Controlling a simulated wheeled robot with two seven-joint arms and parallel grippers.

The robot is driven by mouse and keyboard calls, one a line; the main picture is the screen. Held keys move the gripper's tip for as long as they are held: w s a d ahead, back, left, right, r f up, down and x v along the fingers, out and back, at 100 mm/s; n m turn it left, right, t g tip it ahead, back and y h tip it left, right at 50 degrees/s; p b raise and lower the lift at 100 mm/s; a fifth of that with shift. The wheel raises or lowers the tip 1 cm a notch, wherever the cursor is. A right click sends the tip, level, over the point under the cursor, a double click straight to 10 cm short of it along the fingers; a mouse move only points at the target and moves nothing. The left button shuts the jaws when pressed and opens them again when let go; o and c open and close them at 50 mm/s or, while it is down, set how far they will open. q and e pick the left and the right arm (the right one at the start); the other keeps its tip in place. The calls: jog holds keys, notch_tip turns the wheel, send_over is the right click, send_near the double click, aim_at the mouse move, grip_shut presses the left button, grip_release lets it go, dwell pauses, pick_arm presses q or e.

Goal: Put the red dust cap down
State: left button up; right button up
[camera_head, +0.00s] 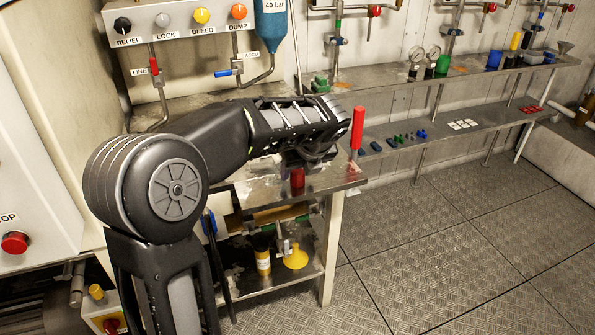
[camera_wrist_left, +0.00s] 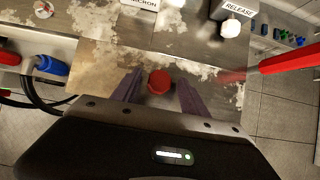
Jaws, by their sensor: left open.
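The red dust cap (camera_head: 297,178) is a small red cylinder at the front right of the steel bench (camera_head: 340,180), below my left gripper. In the left wrist view the cap (camera_wrist_left: 158,82) shows as a round red top between the two fingers. My left gripper (camera_head: 298,163) points down over the bench with its fingers apart, one on each side of the cap. In the left wrist view the gripper (camera_wrist_left: 158,92) is open. Whether a finger touches the cap cannot be told. My right gripper is not in view.
A red lever handle (camera_head: 358,128) stands close to the right of my left gripper. A white knob (camera_wrist_left: 232,38) marked RELEASE is nearby. A lower shelf holds a yellow funnel (camera_head: 295,257). The back wall shelf (camera_head: 460,127) carries several small parts. Floor at the right is clear.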

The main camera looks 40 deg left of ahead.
pick_arm(q)
jog(key=p+v, duration=0.1)
jog(key=v, duration=0.9)
jog(key=shift+r, duration=0.2)
jog(key=shift+d+f, duration=0.1)
jog(key=s+d+f+n+g+h, duration=0.1)
jog(key=d+f+n+h, duration=0.1)
jog(key=d+f, duration=0.5)
jog(key=d+f+n+h, duration=0.2)
jog(key=d+f, duration=0.1)
jog(key=f, duration=0.8)
jog(key=s+d+f+n+g+h, duration=0.1)
jog(key=d+f+n, duration=0.2)
jog(key=d+f, duration=0.35)
jog(key=s+d+f+n+h, duration=0.1)
jog(key=s+d+f+n, duration=0.2)
jog(key=s+f+n, duration=0.3)
jog(key=s+d+f+n+h, duration=0.2)
jog(key=s+d+f+n, duration=0.2)
jog(key=s+f+n, duration=0.3)
jog(key=s+d+f+n+g+h, duration=0.1)
jog(key=s+d+f+n, duration=0.3)
jog(key=s+f, duration=0.5)
jog(key=n, duration=0.2)
jog(key=shift+d+f+n+h, duration=0.15)
jog(key=shift+f+n+h, duration=0.15)
jog(key=shift+n, duration=0.1)
jog(key=shift+w, duration=0.1)
jog(key=shift+c, duration=0.3)
